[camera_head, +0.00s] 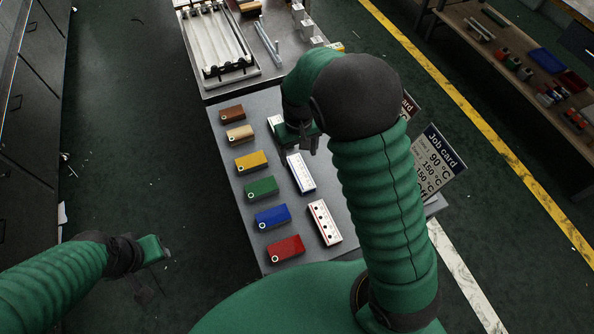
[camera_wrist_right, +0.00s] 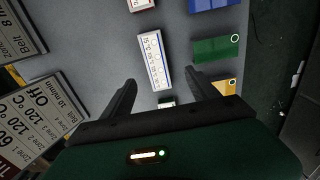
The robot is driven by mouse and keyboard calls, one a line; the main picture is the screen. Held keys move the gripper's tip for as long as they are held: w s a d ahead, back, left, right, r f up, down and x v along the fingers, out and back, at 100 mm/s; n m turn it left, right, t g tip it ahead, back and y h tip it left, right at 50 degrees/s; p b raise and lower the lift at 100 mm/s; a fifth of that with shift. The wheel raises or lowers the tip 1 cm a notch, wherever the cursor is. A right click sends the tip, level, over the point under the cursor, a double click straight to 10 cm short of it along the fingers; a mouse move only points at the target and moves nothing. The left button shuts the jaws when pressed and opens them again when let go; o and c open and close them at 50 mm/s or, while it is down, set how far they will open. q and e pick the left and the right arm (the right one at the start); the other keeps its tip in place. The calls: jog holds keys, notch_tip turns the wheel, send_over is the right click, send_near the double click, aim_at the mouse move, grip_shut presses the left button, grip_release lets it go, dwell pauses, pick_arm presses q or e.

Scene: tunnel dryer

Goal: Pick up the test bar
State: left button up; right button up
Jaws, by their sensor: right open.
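Three white bars lie on the grey table: a blue-edged one with printed marks (camera_head: 300,173), a red-edged one with dots (camera_head: 324,222), and one (camera_head: 275,122) partly hidden by my right gripper. I cannot tell which is the test bar. My right gripper (camera_head: 310,146) is open and empty above the table, near the far end of the blue-edged bar. In the right wrist view its fingers (camera_wrist_right: 160,77) point toward the blue-edged bar (camera_wrist_right: 154,60), and another white bar (camera_wrist_right: 166,101) shows partly between them. My left gripper (camera_head: 158,250) is over the floor, left of the table.
Coloured ringed blocks, such as the green block (camera_head: 261,188) and red block (camera_head: 286,248), line the table's left side. Job cards (camera_head: 437,160) stand at its right edge. A rack of pale rollers (camera_head: 213,40) is on the farther table. A workbench (camera_head: 480,35) is top right.

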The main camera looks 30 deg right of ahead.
send_over(300, 172)
jog(key=f, duration=0.3)
jog(key=w+f, duration=0.1)
jog(key=f, duration=0.1)
jog(key=shift+f, duration=0.25)
jog(key=f, duration=0.3)
jog(key=s+f, duration=0.1)
jog(key=shift+s+d+f, duration=0.1)
jog(key=shift+d+f, duration=0.25)
jog(key=shift+w+a+f, duration=0.15)
jog(key=shift+w+a, duration=0.05)
jog(key=shift+a, duration=0.15)
jog(key=shift+c, duration=1.4)
jog(key=shift+s+d, duration=0.1)
jog(key=shift+d, duration=0.15)
jog(key=c, duration=0.7)
jog(key=shift+a, duration=0.15)
grip_shut()
